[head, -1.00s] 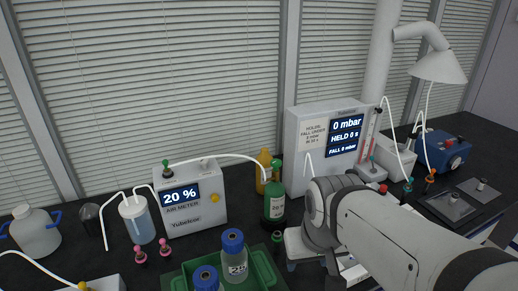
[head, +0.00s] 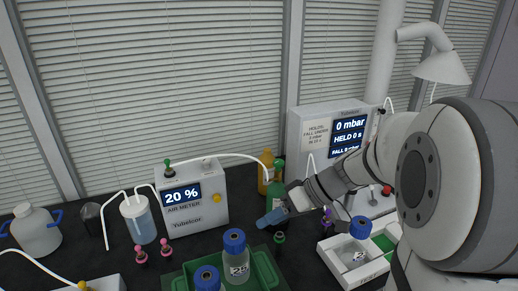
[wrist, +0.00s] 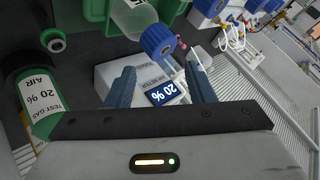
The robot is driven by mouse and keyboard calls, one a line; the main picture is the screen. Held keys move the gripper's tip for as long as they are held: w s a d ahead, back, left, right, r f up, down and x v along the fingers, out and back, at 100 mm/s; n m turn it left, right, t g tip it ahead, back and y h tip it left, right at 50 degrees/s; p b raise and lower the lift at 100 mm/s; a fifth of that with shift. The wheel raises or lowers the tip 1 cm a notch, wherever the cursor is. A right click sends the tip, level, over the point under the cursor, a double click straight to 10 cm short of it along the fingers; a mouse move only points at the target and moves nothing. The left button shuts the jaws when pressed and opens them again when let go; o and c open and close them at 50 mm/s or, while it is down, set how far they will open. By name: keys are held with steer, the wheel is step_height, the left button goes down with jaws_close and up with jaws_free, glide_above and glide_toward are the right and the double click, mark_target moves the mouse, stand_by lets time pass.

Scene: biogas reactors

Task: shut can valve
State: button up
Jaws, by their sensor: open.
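The green test gas can (head: 277,189) stands on the dark bench right of the air meter (head: 192,199), with a white tube running to its top. My gripper (head: 272,216) is in front of the can and hides its lower part. In the wrist view the can (wrist: 40,100) lies to the left, outside the jaws, with its white label showing. My gripper (wrist: 161,80) is open there with nothing held. The air meter (wrist: 135,75), reading 20 %, shows beyond and between the fingers.
A green crate (head: 264,266) with blue-capped bottles is close in front of my gripper. An orange bottle (head: 264,172) stands behind the can. The pressure box (head: 300,130) is behind my arm. A white tray (head: 335,262) with a bottle is at right. Tubes cross the back.

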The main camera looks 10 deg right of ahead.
steer(key=w+d+r+n+t+y, duration=0.1)
steer(key=w+d+n+t+y, duration=0.3)
steer(key=w, duration=0.6)
steer(key=t+y, duration=0.1)
steer(key=t, duration=0.4)
glide_toward(278, 161)
steer(key=x, duration=0.2)
steer(key=p+x, duration=0.1)
steer(key=x, duration=0.3)
steer(key=p+x, duration=0.1)
steer(key=x, duration=0.3)
steer(key=shift+f, duration=0.2)
steer(key=shift+s, duration=0.1)
steer(key=c, duration=0.9)
